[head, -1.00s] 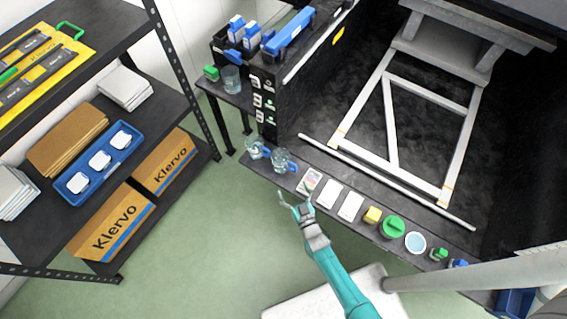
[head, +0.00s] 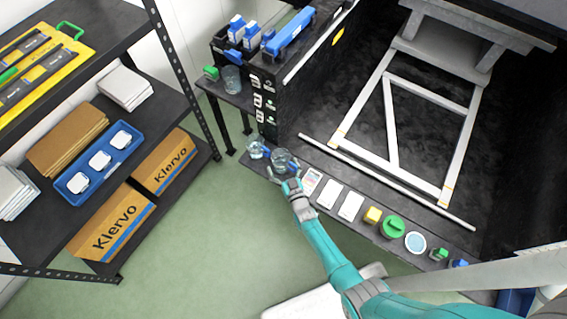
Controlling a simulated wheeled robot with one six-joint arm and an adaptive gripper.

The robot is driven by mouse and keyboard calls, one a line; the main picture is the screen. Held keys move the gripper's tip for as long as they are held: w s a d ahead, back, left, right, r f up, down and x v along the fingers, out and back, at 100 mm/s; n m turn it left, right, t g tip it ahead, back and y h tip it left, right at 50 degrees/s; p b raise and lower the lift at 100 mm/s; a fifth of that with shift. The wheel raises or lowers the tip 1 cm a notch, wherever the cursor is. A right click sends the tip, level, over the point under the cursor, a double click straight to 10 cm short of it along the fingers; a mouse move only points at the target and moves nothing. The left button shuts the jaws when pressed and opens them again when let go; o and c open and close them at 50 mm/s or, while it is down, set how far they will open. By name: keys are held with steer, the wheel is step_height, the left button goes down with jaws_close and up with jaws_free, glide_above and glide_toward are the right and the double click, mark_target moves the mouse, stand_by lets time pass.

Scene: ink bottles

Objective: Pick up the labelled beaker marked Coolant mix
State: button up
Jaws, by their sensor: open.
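Two clear beakers stand side by side at the left end of the dark ledge: a left beaker (head: 255,148) and a right beaker (head: 280,160), with blue parts beside them. Any writing on them is too small to read, so I cannot tell which is marked Coolant mix. A third clear beaker (head: 232,78) stands on the small dark side table. My gripper (head: 283,177) is open, just in front of the right beaker. Its fingertips are close to that beaker, and I cannot tell whether they touch it.
Along the ledge (head: 330,212) to the right lie white cards (head: 330,193), a yellow block (head: 372,215), a green round item (head: 392,227) and a white-rimmed disc (head: 415,242). A shelf rack (head: 165,50) with boxes stands left. Green floor (head: 190,240) between is clear.

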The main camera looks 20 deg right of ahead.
steer(key=c, duration=1.4)
steer(key=shift+r, duration=0.3)
steer(key=s+a, duration=1)
steer(key=a, duration=0.4)
steer(key=shift+s+a, duration=0.2)
steer(key=shift+s, duration=0.05)
stand_by(1.2)
